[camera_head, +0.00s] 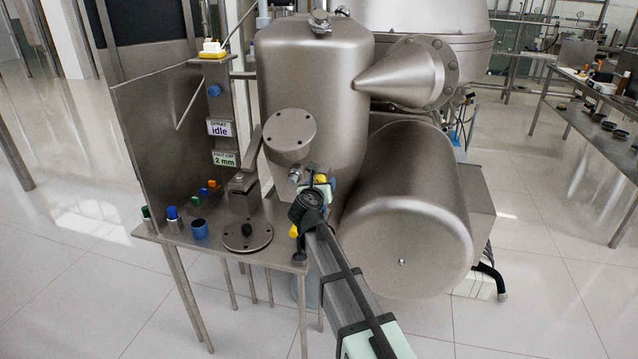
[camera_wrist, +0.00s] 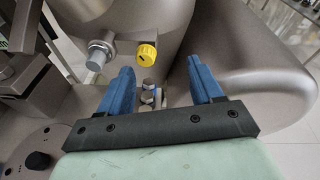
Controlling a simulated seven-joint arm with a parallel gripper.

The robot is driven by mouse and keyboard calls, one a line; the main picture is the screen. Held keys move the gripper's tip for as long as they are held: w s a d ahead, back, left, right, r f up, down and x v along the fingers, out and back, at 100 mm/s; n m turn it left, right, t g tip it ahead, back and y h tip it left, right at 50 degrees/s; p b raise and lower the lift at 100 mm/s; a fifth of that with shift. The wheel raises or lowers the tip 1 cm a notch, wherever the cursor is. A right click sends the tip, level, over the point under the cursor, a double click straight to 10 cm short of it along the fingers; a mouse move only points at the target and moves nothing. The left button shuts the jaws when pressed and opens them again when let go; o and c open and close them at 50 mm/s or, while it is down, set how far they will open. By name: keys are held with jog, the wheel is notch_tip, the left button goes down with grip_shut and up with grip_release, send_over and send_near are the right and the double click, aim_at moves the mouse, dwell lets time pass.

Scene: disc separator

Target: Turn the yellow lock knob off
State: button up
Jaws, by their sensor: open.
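The yellow lock knob (camera_wrist: 147,53) is round, with a dark mark on its face. It sits on the grey metal housing (camera_wrist: 160,20) in the wrist view, right of a silver bolt-like fitting (camera_wrist: 100,52). My gripper (camera_wrist: 161,68) is open and empty, with its two blue fingers pointing toward the housing. The knob shows between and beyond the fingertips, nearer the left finger, with no visible contact. In the head view, my arm's end covers much of the area by the knob, and the fingers are hard to make out.
A steel table (camera_head: 270,252) on the left carries a round flange plate (camera_head: 246,235), a blue cup (camera_head: 200,229) and several coloured knobs. A large horizontal drum (camera_head: 410,215) stands close on the right. A sign reading "idle" (camera_head: 219,129) is on a post.

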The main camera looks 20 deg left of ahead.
aim_at(320, 180)
jog(key=w+a+f+m, duration=0.1)
jog(key=w+f, duration=0.1)
jog(key=w, duration=0.1)
jog(key=w+a+f+m+g, duration=0.1)
jog(key=w+f, duration=0.1)
jog(key=w, duration=0.2)
jog(key=w+a+f+m, duration=0.1)
jog(key=w+f, duration=0.1)
jog(key=w, duration=0.1)
jog(key=shift+w+a+g+h, duration=0.2)
jog(key=shift+w+g+h, duration=0.1)
jog(key=shift+w+g, duration=0.1)
jog(key=shift+c, duration=0.3)
jog(key=c, duration=1)
